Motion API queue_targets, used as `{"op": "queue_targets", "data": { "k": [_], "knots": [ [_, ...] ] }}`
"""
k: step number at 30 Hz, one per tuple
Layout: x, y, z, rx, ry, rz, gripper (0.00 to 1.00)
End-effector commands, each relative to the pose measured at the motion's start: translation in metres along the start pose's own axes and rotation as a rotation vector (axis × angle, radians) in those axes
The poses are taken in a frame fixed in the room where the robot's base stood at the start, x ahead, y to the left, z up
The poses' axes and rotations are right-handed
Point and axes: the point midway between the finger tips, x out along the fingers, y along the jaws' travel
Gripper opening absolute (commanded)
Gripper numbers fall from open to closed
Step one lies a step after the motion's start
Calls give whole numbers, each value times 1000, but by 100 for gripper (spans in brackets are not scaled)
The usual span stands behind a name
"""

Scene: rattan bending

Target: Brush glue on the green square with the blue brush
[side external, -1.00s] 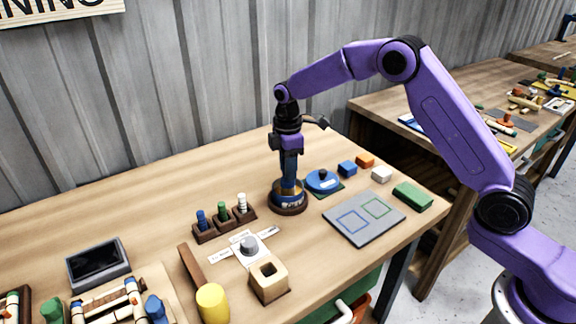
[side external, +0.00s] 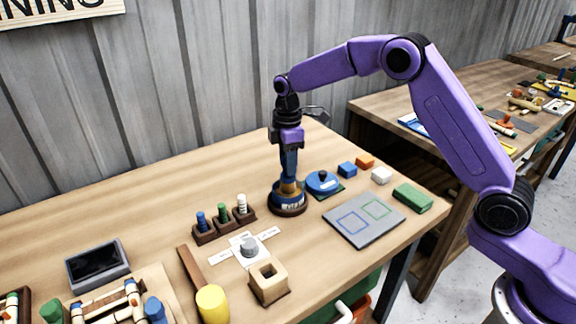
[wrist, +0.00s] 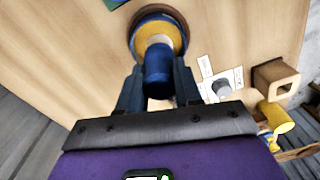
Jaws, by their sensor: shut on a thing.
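My gripper (side external: 289,170) is shut on the blue brush (wrist: 158,68), which stands about upright. The brush's lower end is inside the round glue pot (side external: 289,206), a blue pot on a brown base. In the wrist view, yellow glue shows around the brush in the pot (wrist: 133,36). The bristles are hidden. The green square (side external: 376,208) is an outline on a grey board (side external: 360,236), right of the pot, beside a blue square outline (side external: 352,223). I see no glue on the green square.
A blue round lid (side external: 322,183) lies right of the pot, with small blocks (side external: 364,161) behind the board and a green block (side external: 412,197) to its right. A rack of pegs (side external: 222,224), a dial (side external: 249,246) and a wooden block (side external: 268,282) stand left and in front.

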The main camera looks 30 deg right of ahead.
Motion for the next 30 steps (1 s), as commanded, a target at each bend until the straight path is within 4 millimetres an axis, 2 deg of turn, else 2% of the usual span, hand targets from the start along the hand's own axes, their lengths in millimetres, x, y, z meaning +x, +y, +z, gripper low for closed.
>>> {"op": "queue_targets", "data": {
  "k": [18, 30],
  "knots": [
    [-43, -1, -1, -1, 2, 3, 4],
    [-48, -1, 0, -1, 1, 1, 4]
  ]
}}
